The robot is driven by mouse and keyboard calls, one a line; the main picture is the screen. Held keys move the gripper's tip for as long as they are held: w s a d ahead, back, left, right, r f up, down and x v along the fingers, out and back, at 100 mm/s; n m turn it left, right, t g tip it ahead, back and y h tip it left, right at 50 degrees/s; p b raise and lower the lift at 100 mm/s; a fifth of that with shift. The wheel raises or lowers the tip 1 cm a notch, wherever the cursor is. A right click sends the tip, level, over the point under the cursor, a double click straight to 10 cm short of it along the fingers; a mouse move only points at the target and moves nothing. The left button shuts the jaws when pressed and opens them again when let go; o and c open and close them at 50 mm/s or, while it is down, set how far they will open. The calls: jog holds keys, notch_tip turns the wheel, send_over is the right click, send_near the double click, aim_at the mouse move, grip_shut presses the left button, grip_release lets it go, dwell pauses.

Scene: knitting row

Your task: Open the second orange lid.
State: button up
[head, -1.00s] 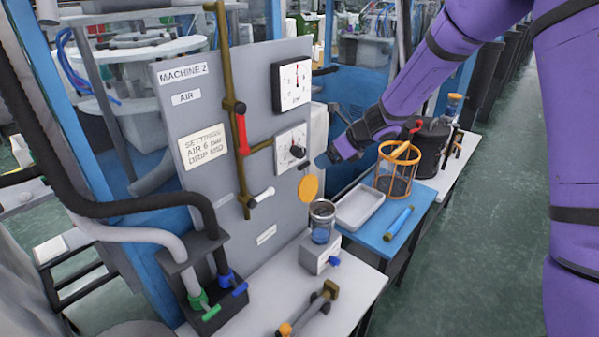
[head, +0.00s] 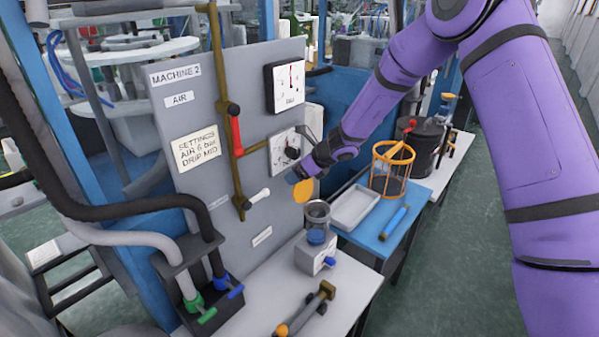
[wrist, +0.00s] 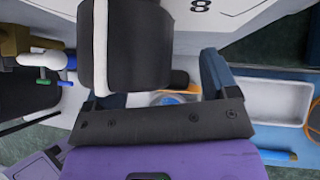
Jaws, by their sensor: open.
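The orange lid (head: 303,190) is a round disc standing on edge, raised above the rim of a metal-topped cup (head: 317,214) with blue contents in the head view. The cup sits on a small grey block (head: 314,254) with a blue tap. My gripper (head: 294,178) is just above and left of the lid, very close to it; I cannot tell whether they touch. In the wrist view my open gripper (wrist: 165,88) has its two blue-grey fingers apart. A round cup opening with orange and blue (wrist: 174,98) shows between them, partly hidden by my wrist.
The grey Machine 2 panel (head: 215,150) with gauges and a red-handled pipe stands directly behind. To the right, a blue table (head: 375,243) holds a white tray (head: 355,208), an orange wire basket (head: 391,168) and a blue tool.

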jog(key=c, duration=1.3)
jog(key=shift+o, duration=0.2)
jog(key=shift+s+d+r, duration=0.1)
jog(key=shift+s+d, duration=0.85)
jog(key=shift+s, duration=0.05)
jog(key=o, duration=1.3)
jog(key=shift+c, duration=0.2)
jog(key=shift+r, duration=0.1)
jog(key=v, duration=1)
jog(key=shift+d+r, duration=0.2)
jog(key=shift+s, duration=0.15)
jog(key=shift+r, duration=0.1)
